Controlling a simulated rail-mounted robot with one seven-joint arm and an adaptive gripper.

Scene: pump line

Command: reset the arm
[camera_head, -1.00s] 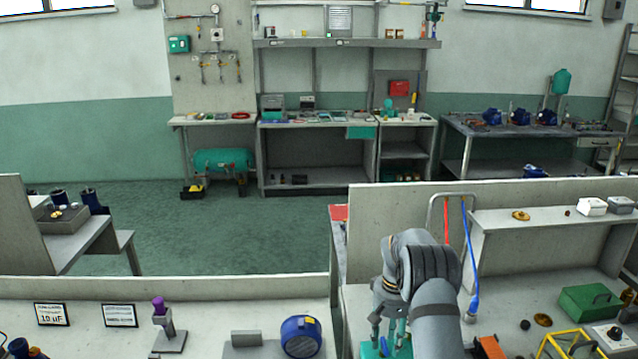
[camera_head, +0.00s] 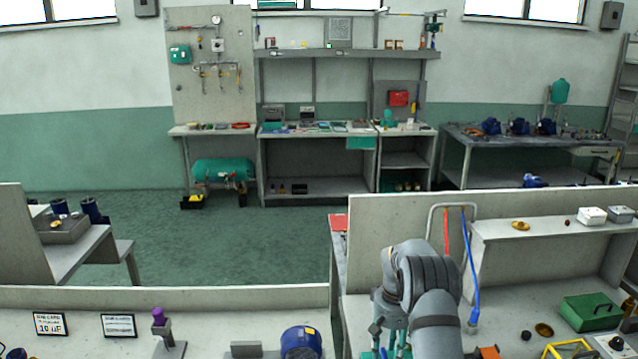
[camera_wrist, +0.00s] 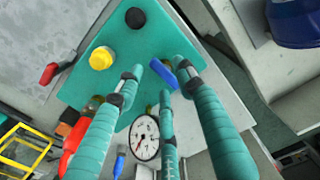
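My arm (camera_head: 430,285) reaches over the right-hand bench in the head view, bent downward. My gripper (camera_wrist: 158,82) has three teal fingers, spread apart in the wrist view, with nothing seen gripped. It points down at a teal panel (camera_wrist: 132,52) with a yellow knob (camera_wrist: 101,58), a black knob (camera_wrist: 135,18) and a blue lever (camera_wrist: 162,73). The lever shows between the fingertips; whether they touch it I cannot tell. A round white gauge (camera_wrist: 145,138) sits beside the fingers. In the head view the fingertips are cut off by the bottom edge.
A grey partition (camera_head: 385,220) and a pipe loop with red and blue hoses (camera_head: 473,290) stand close by my arm. A green box (camera_head: 590,312) and a yellow frame (camera_head: 568,348) are at the right. A blue motor (camera_head: 301,342) lies left. Open floor (camera_head: 240,240) lies beyond.

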